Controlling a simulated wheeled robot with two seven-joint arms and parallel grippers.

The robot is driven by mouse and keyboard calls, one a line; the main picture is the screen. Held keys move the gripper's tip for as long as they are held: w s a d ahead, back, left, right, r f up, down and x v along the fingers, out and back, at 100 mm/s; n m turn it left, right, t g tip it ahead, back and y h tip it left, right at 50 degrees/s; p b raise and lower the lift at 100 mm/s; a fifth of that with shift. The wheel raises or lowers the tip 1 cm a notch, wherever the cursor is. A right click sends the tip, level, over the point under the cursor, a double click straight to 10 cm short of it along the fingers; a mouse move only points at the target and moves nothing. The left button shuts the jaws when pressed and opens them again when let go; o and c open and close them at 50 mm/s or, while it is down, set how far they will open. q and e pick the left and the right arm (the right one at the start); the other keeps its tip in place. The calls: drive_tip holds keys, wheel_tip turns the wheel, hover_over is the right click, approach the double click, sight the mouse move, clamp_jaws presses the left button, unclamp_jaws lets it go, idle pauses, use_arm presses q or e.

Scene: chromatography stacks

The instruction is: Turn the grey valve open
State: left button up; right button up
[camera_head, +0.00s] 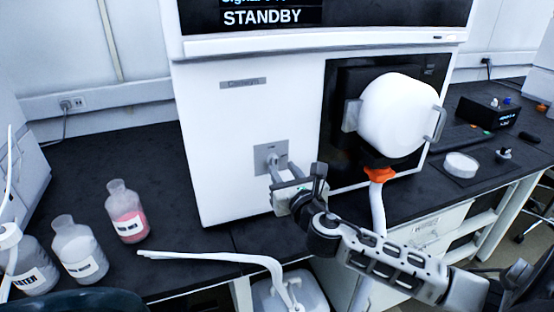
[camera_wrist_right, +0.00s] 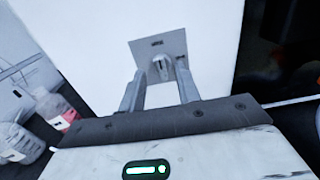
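The grey valve is a small knob on a square grey plate (camera_head: 262,150) on the white instrument's front. In the right wrist view the knob (camera_wrist_right: 162,69) sits at the lower part of the plate (camera_wrist_right: 158,50). My right gripper (camera_head: 278,165) is at the valve, pointing at the panel. In the wrist view its two fingers (camera_wrist_right: 160,80) are apart, one on each side of the knob, with a gap showing on both sides. Whether the fingertips reach past the knob's face is hard to tell. My left gripper is not in view.
The white instrument (camera_head: 230,120) stands on a dark bench (camera_head: 90,170). Bottles, one with pink liquid (camera_head: 128,222), stand at the left. A white tube (camera_head: 215,257) crosses the bench's front edge.

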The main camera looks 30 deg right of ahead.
sight(276, 160)
drive_tip(key=x, duration=0.5)
drive_tip(key=c, duration=0.7)
drive_tip(key=shift+o, duration=0.3)
